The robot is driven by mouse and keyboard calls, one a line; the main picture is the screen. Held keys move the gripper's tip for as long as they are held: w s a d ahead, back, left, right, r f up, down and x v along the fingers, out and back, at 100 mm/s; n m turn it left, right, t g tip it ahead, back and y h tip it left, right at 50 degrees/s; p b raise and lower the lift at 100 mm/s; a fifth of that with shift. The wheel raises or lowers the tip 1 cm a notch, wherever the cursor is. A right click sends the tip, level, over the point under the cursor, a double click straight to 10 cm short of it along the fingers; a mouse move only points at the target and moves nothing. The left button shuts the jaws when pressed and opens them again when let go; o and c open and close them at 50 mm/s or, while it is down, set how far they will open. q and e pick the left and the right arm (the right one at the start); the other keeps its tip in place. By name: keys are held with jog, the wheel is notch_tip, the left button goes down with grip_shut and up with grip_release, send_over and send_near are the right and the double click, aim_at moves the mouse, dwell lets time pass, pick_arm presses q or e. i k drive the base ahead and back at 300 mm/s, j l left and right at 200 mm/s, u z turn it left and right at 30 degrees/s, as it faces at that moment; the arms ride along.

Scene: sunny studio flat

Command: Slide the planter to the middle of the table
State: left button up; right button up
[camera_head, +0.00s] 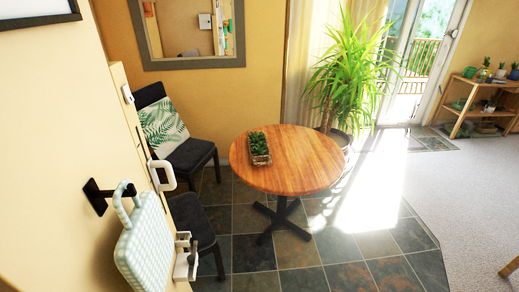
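The planter (260,149) is a small rectangular box with green plants in it. It stands on the round wooden table (308,162), left of the middle of the top and towards the left rim. The table has a single dark pedestal with a spread foot. I see neither of my grippers in the head view, and nothing is touching the planter.
Two dark chairs (192,153) stand left of the table, one with a leaf-print cushion (163,127). A tall potted plant (342,75) stands behind it. A checked bag (146,245) hangs at the near left. The tiled floor (345,277) in front is clear.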

aim_at(261, 155)
jog(key=i+l+z, duration=0.15)
jog(key=i+l, duration=0.15)
jog(key=i+l+z, duration=0.15)
jog(key=i, duration=0.3)
